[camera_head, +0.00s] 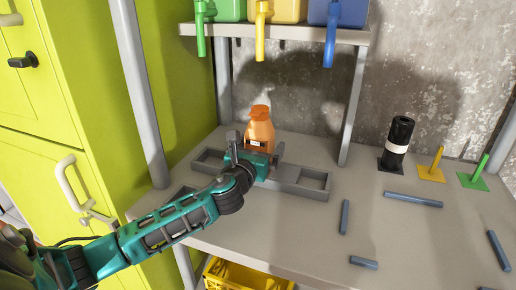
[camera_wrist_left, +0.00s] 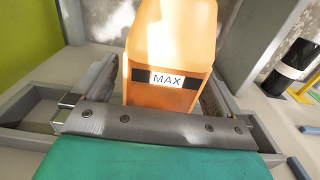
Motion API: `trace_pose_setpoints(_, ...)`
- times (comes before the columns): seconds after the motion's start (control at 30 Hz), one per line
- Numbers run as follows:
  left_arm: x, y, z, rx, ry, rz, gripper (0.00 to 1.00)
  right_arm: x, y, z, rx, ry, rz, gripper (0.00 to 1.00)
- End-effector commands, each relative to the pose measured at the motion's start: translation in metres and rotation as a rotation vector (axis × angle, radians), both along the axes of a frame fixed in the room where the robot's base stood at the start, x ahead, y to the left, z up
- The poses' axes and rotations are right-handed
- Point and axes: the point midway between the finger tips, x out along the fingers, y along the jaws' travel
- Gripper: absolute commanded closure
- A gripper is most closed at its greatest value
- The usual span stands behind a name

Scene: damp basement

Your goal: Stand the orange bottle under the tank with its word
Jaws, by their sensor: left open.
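The orange bottle (camera_head: 259,128) stands upright at the middle part of a grey compartmented holder (camera_head: 300,185) on the bench. In the left wrist view the bottle (camera_wrist_left: 168,45) carries a dark band with a white label reading MAX. My left gripper (camera_head: 256,147) is open, with one finger on each side of the bottle; whether they touch it is unclear. The bottle's base is hidden behind the gripper. Above, on a shelf, are a green tank (camera_head: 230,9), a yellow tank (camera_head: 288,10) and a blue tank (camera_head: 350,12). Their words are out of view. My right gripper is not in view.
Taps hang from the tanks; the yellow tap (camera_head: 261,35) is above the bottle. Several blue-grey bars (camera_head: 413,200) lie on the bench. A yellow crate (camera_head: 240,277) is below.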

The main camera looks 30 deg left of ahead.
Motion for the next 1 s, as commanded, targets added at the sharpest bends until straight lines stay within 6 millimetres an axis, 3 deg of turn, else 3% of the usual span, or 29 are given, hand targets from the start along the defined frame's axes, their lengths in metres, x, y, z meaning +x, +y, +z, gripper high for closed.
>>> trace_pose_setpoints(0.17,-0.011,-0.003,0.000,0.002,0.001,-0.002,0.00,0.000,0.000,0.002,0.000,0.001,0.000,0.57)
trace_pose_setpoints(0.7,-0.103,-0.025,0.001,0.000,0.000,-0.002,0.00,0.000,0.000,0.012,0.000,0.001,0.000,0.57)
trace_pose_setpoints(1.0,-0.124,-0.030,0.002,0.001,-0.003,0.000,0.00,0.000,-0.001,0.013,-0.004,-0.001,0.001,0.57)
